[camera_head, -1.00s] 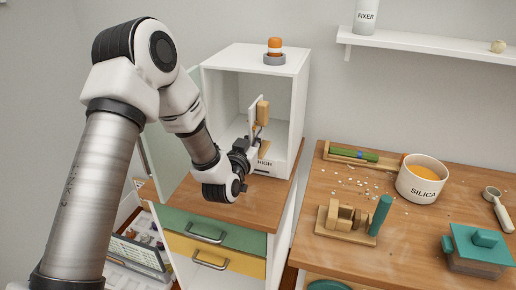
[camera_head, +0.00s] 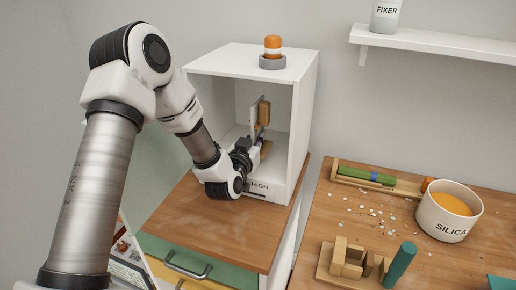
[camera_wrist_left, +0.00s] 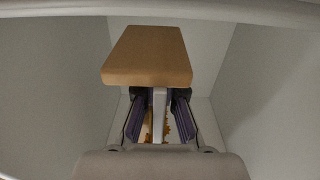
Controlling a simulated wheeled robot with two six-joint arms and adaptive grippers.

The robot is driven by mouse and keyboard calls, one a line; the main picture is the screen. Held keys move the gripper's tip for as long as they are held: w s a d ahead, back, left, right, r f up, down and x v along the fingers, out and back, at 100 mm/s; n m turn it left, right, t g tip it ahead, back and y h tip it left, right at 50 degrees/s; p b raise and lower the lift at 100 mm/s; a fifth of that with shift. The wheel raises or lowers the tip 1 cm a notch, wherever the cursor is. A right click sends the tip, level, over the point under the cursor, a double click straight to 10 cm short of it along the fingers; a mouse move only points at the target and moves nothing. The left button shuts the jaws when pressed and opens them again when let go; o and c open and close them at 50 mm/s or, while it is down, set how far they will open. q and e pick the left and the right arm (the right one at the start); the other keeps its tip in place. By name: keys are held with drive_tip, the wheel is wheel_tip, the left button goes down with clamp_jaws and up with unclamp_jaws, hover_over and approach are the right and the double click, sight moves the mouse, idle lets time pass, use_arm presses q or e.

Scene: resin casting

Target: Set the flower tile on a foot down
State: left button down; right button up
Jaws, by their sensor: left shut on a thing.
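The flower tile (camera_head: 253,111) is a thin pale upright panel inside the white cabinet in the head view. A tan wooden block (camera_head: 263,112) is beside its upper part, and a second tan piece (camera_head: 266,149) shows lower down. In the left wrist view the block (camera_wrist_left: 147,55) covers much of the tile, seen edge-on as a pale strip (camera_wrist_left: 159,102). Orange-brown flower-like bits show low between the fingers. My left gripper (camera_head: 254,141) is shut on the tile, with its fingers (camera_wrist_left: 159,118) on either side. Whether the tile's bottom touches the cabinet floor is hidden. My right gripper is not in view.
The open white cabinet (camera_head: 305,110) has side walls close around the gripper and a lip marked HIGH. An orange lamp (camera_head: 272,47) sits on top. The wooden counter (camera_head: 215,220) in front is clear. A SILICA tub (camera_head: 450,212) and wooden stand (camera_head: 350,262) are on the right bench.

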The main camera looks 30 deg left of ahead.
use_arm(q)
wheel_tip(320, 180, down, 4)
drive_tip(key=shift+w+r, duration=0.1)
drive_tip(key=shift+r, duration=0.2)
drive_tip(key=shift+f, duration=0.2)
drive_tip(key=c, duration=1.3)
unclamp_jaws()
drive_tip(key=shift+r, duration=0.1)
drive_tip(key=shift+r, duration=0.1)
